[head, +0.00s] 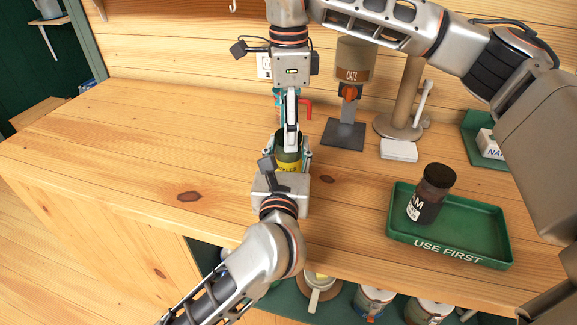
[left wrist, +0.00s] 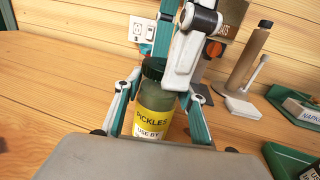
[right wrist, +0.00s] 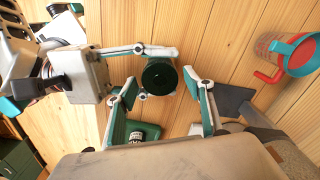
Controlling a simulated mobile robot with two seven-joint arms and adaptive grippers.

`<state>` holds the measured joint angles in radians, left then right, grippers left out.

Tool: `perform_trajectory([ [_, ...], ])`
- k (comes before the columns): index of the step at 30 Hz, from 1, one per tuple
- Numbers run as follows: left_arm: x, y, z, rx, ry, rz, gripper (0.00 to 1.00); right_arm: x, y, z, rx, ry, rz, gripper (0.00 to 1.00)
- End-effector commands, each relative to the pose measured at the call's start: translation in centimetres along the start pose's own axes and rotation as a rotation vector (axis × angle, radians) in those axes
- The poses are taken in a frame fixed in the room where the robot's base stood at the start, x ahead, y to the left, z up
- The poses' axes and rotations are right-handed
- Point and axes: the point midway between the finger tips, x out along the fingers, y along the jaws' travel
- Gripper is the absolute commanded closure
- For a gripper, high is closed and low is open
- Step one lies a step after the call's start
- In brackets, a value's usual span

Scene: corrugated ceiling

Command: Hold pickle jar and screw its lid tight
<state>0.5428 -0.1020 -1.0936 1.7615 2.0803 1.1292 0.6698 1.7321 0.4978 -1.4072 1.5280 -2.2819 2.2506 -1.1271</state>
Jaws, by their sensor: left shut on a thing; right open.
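The pickle jar (left wrist: 155,124) is green with a yellow "PICKLES" label and stands upright. Its dark green lid (left wrist: 153,67) sits on top; how tight it is cannot be told. The lid shows from above in the right wrist view (right wrist: 159,77). My left gripper (head: 287,152) is shut around the jar body, one finger on each side. My right gripper (head: 291,128) points down from above at the lid, its fingers open. In the right wrist view its fingers stand on either side of the lid, apart from it. The right gripper partly hides the jar in the head view.
A green "USE FIRST" tray (head: 450,249) holds a dark jar (head: 432,194) at right. An oats dispenser (head: 352,75), a wooden stand (head: 399,127) and a red-handled measuring cup (right wrist: 291,53) are behind. The counter (head: 130,150) at left is clear.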

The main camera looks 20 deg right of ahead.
Motion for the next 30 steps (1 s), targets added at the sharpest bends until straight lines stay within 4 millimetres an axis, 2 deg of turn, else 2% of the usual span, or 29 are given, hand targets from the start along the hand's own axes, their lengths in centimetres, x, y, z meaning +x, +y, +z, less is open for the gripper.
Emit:
perform_trajectory([
  [5, 0.01, 0.02, -0.15, 0.0, 0.003, 0.0, 1.0, 0.01, -0.01, 0.0, 0.0, 0.0, 0.0, 0.48],
  [10, 0.01, 0.01, -0.15, 0.0, 0.003, 0.0, 1.0, 0.0, -0.01, 0.0, 0.0, 0.0, 0.0, 0.88],
  [17, 0.0, 0.01, -0.15, 0.0, 0.003, 0.0, 1.0, 0.0, -0.01, -0.01, 0.056, 0.0, 0.0, 0.88],
  [20, 0.0, 0.0, -0.15, 0.0, 0.003, 0.0, 1.0, 0.01, -0.02, -0.02, 0.183, 0.0, -0.001, 0.88],
  [30, 0.0, 0.0, -0.15, 0.0, 0.003, 0.0, 1.0, 0.08, -0.01, -0.04, 0.772, 0.0, -0.001, 0.88],
])
